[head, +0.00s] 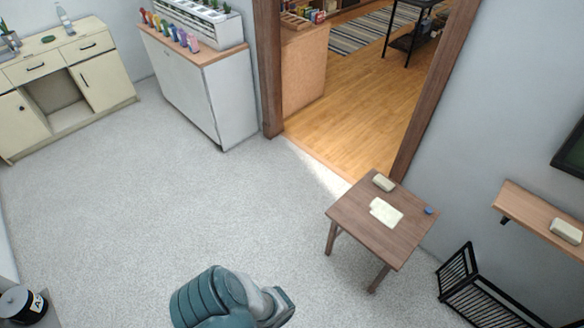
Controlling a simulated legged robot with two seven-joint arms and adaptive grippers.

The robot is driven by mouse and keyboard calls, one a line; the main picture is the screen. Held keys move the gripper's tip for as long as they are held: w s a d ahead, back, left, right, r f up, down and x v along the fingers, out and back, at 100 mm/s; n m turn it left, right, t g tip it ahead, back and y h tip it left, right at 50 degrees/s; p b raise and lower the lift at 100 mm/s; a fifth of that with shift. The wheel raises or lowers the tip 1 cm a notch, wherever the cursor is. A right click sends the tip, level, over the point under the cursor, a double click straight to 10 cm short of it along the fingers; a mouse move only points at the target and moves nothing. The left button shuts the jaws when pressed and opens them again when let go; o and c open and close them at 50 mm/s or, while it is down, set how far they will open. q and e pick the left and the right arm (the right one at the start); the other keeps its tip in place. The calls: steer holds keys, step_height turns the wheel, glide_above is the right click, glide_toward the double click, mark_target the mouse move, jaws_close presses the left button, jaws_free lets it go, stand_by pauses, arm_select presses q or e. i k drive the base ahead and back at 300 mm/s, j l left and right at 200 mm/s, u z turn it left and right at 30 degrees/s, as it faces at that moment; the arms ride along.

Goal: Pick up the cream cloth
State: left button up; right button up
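The cream cloth (385,212) lies flat on a small brown wooden table (360,220) right of the middle in the head view. A cream block-like item (383,183) sits behind it on the same table, and a small blue object (429,211) sits near the table's right corner. A teal and grey part of my own body shows at the bottom middle, well apart from the table. No gripper fingers show in this view.
A black rack (480,290) stands on the floor right of the table. A wooden wall shelf (535,215) holds another cream block (566,231). Cabinets (190,85) line the back left. A black canister (22,307) is at the lower left. The grey floor (190,205) between is clear.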

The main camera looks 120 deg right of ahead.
mark_target(384, 184)
steer(key=z, duration=4.8)
steer(key=i, duration=0.1)
